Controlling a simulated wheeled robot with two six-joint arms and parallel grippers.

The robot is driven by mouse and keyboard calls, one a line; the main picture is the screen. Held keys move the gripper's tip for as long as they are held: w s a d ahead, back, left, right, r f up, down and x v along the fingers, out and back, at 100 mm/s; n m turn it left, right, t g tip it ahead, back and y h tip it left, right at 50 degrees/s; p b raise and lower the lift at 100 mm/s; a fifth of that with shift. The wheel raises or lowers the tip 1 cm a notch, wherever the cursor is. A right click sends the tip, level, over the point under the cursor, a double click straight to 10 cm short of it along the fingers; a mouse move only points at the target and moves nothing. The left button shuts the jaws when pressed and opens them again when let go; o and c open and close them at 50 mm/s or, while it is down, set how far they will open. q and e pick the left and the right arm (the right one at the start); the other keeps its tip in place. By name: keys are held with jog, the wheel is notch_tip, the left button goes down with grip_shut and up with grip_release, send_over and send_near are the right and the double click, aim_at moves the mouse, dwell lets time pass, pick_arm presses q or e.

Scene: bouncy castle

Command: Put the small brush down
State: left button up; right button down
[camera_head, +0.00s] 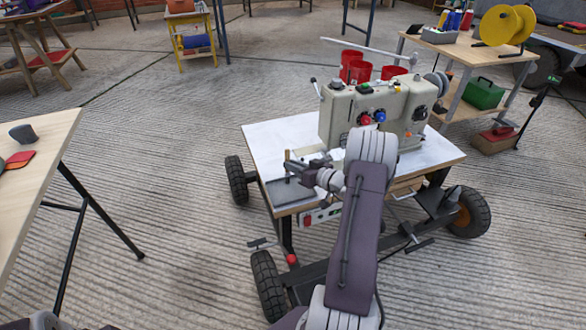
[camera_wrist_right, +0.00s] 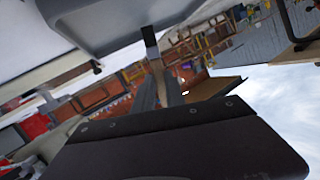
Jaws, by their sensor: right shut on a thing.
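My right gripper (camera_head: 300,170) reaches over the left part of the white-topped wheeled sewing table (camera_head: 268,138), close to the sewing machine. It is shut on the small brush (camera_head: 288,163), a thin piece with a tan part and a dark part. In the right wrist view the brush (camera_wrist_right: 151,42) stands out between the two fingers (camera_wrist_right: 160,90), its dark end beyond them. A dark grey plate (camera_head: 284,194) lies on the table just below the gripper. I cannot tell whether the brush touches it. My left gripper is not in view.
A wooden table (camera_head: 35,160) is at the left. A bench with a yellow reel (camera_head: 505,25) stands at the back right. Open floor surrounds the cart.

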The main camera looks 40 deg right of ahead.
jog(key=shift+f, duration=0.1)
jog(key=c, duration=1.4)
grip_release()
